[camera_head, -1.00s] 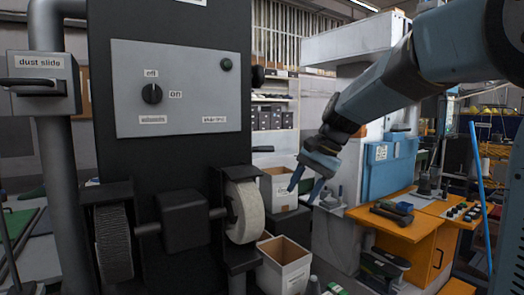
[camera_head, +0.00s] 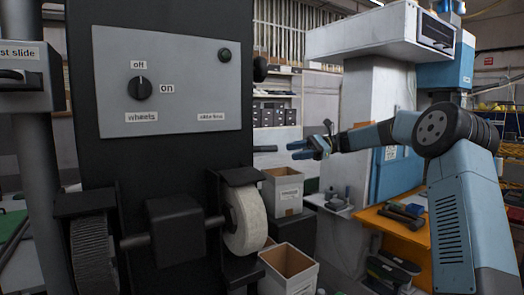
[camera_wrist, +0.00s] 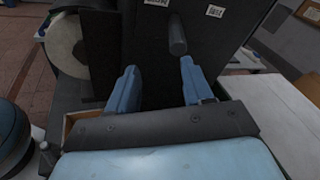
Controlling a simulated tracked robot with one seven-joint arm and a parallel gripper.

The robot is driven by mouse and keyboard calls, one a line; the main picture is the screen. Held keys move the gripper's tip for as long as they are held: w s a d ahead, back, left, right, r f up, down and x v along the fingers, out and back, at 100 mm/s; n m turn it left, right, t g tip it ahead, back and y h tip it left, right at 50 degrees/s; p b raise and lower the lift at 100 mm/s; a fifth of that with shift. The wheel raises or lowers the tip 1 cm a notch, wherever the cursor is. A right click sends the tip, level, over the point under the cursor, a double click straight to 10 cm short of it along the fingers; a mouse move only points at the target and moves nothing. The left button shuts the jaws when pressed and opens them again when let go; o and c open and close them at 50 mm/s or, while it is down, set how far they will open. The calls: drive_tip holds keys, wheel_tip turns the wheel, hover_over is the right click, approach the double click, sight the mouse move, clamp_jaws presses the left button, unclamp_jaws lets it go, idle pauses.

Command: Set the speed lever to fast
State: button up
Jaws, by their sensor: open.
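A dark rounded lever (camera_wrist: 177,35) sticks out from the side of the black machine cabinet in the wrist view, between two small white labels whose words I cannot read. My gripper (camera_head: 290,150) is open and empty, pointing left towards the cabinet's side, lower than the knob. In the wrist view its two blue fingers (camera_wrist: 158,78) are spread, with the lever beyond them and apart from them.
The cabinet front (camera_head: 170,80) has a wheels switch pointing at off. A white wheel (camera_head: 244,218) juts out below. Cardboard bins (camera_head: 288,270) stand at its right. An orange bench (camera_head: 395,228) and a white machine (camera_head: 365,50) are further right.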

sight(264, 150)
drive_tip(key=w+d+y, duration=0.1)
drive_tip(key=w+d, duration=0.2)
drive_tip(key=x, duration=0.9)
drive_tip(key=r+x, duration=0.1)
drive_tip(key=x, duration=0.4)
drive_tip(key=shift+s+a, duration=0.1)
drive_tip(key=shift+a, duration=0.05)
drive_tip(key=shift+c, duration=0.3)
drive_tip(key=shift+f, duration=0.1)
clamp_jaws()
